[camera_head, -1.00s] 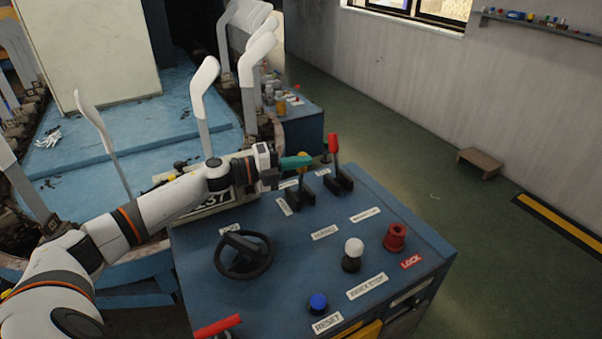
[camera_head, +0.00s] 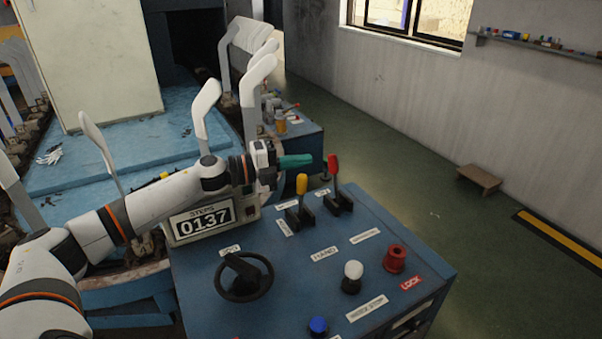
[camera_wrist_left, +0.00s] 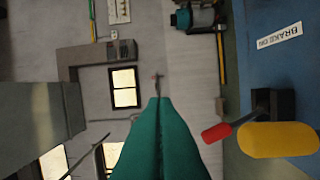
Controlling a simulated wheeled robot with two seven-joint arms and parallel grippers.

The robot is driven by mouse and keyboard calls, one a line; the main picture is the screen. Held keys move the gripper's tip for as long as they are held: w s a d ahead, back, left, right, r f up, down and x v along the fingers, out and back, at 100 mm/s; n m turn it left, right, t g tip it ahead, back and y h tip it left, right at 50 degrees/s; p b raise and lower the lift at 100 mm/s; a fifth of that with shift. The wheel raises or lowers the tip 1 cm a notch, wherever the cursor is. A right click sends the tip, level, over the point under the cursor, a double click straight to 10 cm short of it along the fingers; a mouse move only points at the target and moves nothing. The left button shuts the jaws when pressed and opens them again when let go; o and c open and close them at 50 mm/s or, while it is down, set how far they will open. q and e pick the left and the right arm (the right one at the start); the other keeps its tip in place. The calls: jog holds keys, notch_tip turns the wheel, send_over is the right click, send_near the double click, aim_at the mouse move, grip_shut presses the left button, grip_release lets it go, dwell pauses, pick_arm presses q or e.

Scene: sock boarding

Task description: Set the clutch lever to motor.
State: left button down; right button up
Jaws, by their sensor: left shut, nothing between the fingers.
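The yellow-knobbed lever (camera_head: 302,184) stands about upright in a black slotted base on the blue console (camera_head: 210,285). It seems to be the clutch lever, but its small labels are unreadable in the head view. In the left wrist view the yellow knob (camera_wrist_left: 278,140) is at the lower right. My left gripper (camera_head: 309,159) has green fingers pressed together, empty, above and apart from the yellow knob. Its fingers also fill the lower middle of the left wrist view (camera_wrist_left: 160,103). My right gripper is not in view.
A red-knobbed lever (camera_head: 333,165) stands just right of the yellow one, near a BRAKE ON label (camera_wrist_left: 280,35). The console also carries a handwheel (camera_head: 244,278), a white knob (camera_head: 353,270), a red button (camera_head: 395,258) and a counter box (camera_head: 172,238) reading 0137.

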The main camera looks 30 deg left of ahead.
pick_arm(q)
jog(key=s+f+n+t+p, duration=0.1)
jog(key=s+f+p, duration=0.3)
jog(key=p, duration=0.2)
jog(key=n+t+y+p, duration=0.2)
jog(key=n+y+p, duration=0.1)
jog(key=y+p, duration=0.15)
send_near(301, 197)
jog(key=s+d+r, duration=0.1)
jog(key=s+d+r+b, duration=0.1)
jog(key=r, duration=0.1)
jog(key=shift+s+r, duration=0.15)
jog(key=x, duration=1)
jog(key=shift+a+r, duration=0.1)
jog(key=w+a+n+b, duration=0.1)
jog(key=w+a+b, duration=0.1)
jog(key=a, duration=0.1)
jog(key=w+a+n+b, duration=0.1)
jog(key=shift+a+r+n, duration=0.3)
jog(key=shift+a+r, duration=0.05)
jog(key=shift+a, duration=0.05)
